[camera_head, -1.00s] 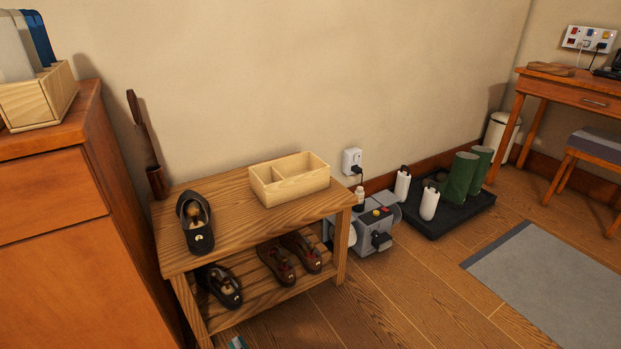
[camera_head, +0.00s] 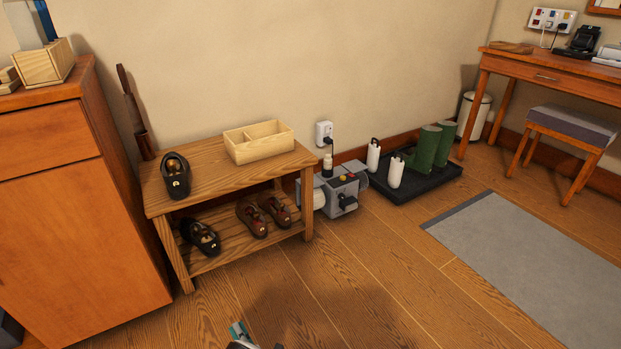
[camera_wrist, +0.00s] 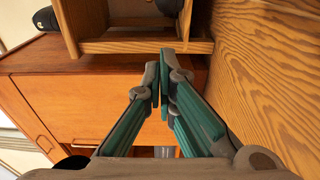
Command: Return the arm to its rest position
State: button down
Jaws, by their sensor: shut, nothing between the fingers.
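My gripper (camera_wrist: 164,85) shows in the wrist view with its teal-lined fingers together and nothing between them. In that view the bench (camera_wrist: 140,46) edge lies beyond the fingertips. In the head view only a small tip of my gripper (camera_head: 238,332) shows at the bottom edge, over the floor in front of the bench. The rest of my arm is mostly out of view.
A wooden shoe bench (camera_head: 205,178) holds a dark shoe (camera_head: 176,176), a divided box (camera_head: 259,142) and more shoes below. An orange cabinet (camera_head: 60,220) stands left. A grey machine (camera_head: 336,194) and boot tray (camera_head: 420,184) stand right. Floor (camera_head: 380,280) ahead is clear.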

jog(key=w+r+m+g+h, duration=0.2)
jog(key=w+r+m+h, duration=0.4)
jog(key=w+r, duration=1)
jog(key=w+d+r+m+g+h, duration=0.15)
jog(key=d+r+m, duration=0.35)
jog(key=r, duration=0.6)
jog(key=w+d+r+m+g, duration=0.1)
jog(key=d+r+m+g, duration=0.15)
jog(key=d+r, duration=0.55)
jog(key=s+d+r+m+g+h+p, duration=0.1)
jog(key=s+d+r+m+g, duration=0.4)
jog(key=s+d+r, duration=1.3)
jog(key=s+d+r+m+g+h, duration=0.1)
jog(key=s+d+r+m, duration=0.15)
jog(key=s, duration=0.85)
jog(key=s+d+r+m+g, duration=0.15)
jog(key=s+d, duration=0.25)
jog(key=s, duration=0.8)
jog(key=s+d+r+m+g+h, duration=0.1)
jog(key=s+d+r+m, duration=0.2)
jog(key=s, duration=0.8)
notch_tip(320, 180, up, 38)
jog(key=t+p, duration=0.4)
jog(key=p, duration=3.4)
jog(key=shift+w+d, duration=0.15)
jog(key=shift+d, duration=0.15)
